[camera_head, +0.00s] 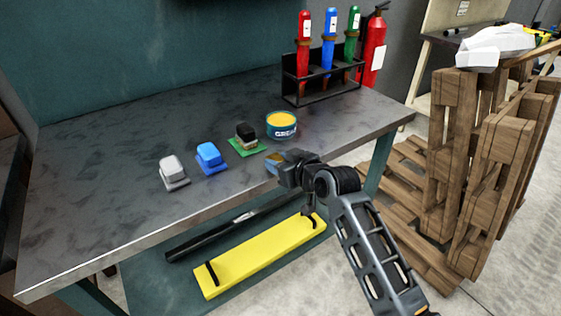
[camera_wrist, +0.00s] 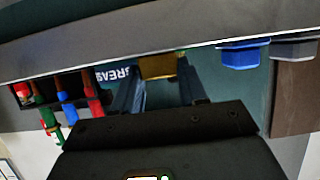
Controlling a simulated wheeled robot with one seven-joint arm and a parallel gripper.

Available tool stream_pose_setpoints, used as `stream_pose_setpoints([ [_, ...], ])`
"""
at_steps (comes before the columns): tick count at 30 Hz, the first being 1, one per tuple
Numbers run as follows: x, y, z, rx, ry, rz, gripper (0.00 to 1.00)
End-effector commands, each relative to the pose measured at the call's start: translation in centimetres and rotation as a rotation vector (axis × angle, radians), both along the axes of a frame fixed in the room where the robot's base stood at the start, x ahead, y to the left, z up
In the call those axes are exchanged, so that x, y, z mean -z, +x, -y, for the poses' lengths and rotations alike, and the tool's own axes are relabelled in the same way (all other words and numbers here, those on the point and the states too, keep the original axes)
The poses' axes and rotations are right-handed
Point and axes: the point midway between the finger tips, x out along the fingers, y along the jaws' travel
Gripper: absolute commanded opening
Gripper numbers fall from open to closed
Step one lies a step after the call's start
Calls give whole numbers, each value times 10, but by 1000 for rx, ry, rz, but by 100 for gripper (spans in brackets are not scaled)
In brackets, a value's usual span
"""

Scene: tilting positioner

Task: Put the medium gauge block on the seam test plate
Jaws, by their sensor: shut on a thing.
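My gripper (camera_head: 275,164) is over the table's front part, in front of the grease tin. It is shut on a small gold-brown block, which shows between the fingers in the wrist view (camera_wrist: 158,66); it may be the medium gauge block. Three pieces stand in a row on the table: a grey block on a grey base (camera_head: 174,173), a blue block on a blue base (camera_head: 210,158) and a black block on a green plate (camera_head: 245,146). I cannot tell which is the seam test plate. The underside of the held block is hidden.
A grease tin (camera_head: 282,125) stands right of the green plate. A black rack (camera_head: 330,84) with red, blue and green tubes stands at the back right. The table (camera_head: 90,150) is bare at left. Wooden pallets (camera_head: 475,160) stand to the right.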

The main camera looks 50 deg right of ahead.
Motion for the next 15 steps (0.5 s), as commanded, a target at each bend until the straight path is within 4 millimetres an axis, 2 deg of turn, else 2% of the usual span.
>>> stream_pose_setpoints([
  [1,2,0,0,0,0,0,43],
  [9,1,0,0,0,0,-1,68],
  [15,1,0,0,0,0,0,68],
])
